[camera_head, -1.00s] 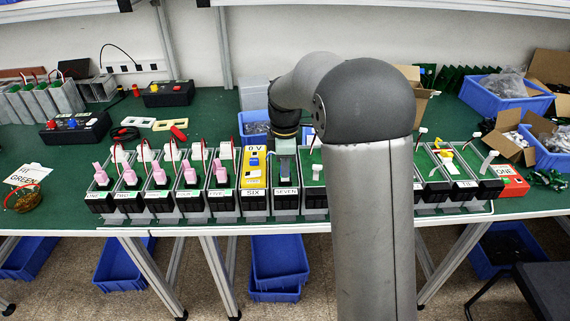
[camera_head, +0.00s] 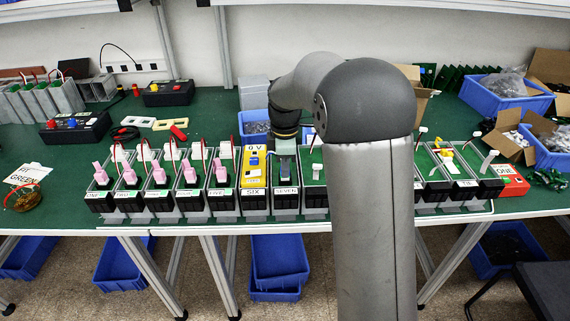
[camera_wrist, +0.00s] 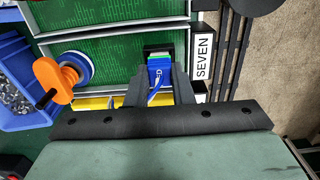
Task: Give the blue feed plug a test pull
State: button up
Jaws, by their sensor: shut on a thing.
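The blue plug (camera_wrist: 159,74) shows in the wrist view beside the SEVEN label (camera_wrist: 203,58). It has a green strip at its top and a blue wire. My gripper (camera_wrist: 160,82) is shut on it, with one dark finger on each side. In the head view my gripper (camera_head: 285,150) is over the module labelled SEVEN (camera_head: 286,191), and the plug between the fingers is hidden there. I cannot tell whether the plug is fully seated.
The yellow module SIX (camera_head: 254,178) stands just left. Modules with pink plugs (camera_head: 190,172) line the row further left. More modules (camera_head: 462,183) and a red box labelled ONE (camera_head: 511,180) stand right. In the wrist view an orange part (camera_wrist: 48,76) lies near a blue bin (camera_wrist: 14,82).

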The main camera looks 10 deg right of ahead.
jog(key=o, duration=1)
notch_tip(320, 180, up, 17)
jog(key=s+f+m, duration=0.5)
jog(key=s, duration=0.5)
jog(key=s+f+m, duration=0.5)
jog(key=s+f, duration=0.1)
jog(key=s, duration=0.4)
jog(key=s+f+m, duration=0.5)
jog(key=s, duration=0.5)
jog(key=shift+s+f+m+t+b, duration=0.25)
jog(key=shift+m+t+b, duration=0.05)
jog(key=shift+b, duration=0.05)
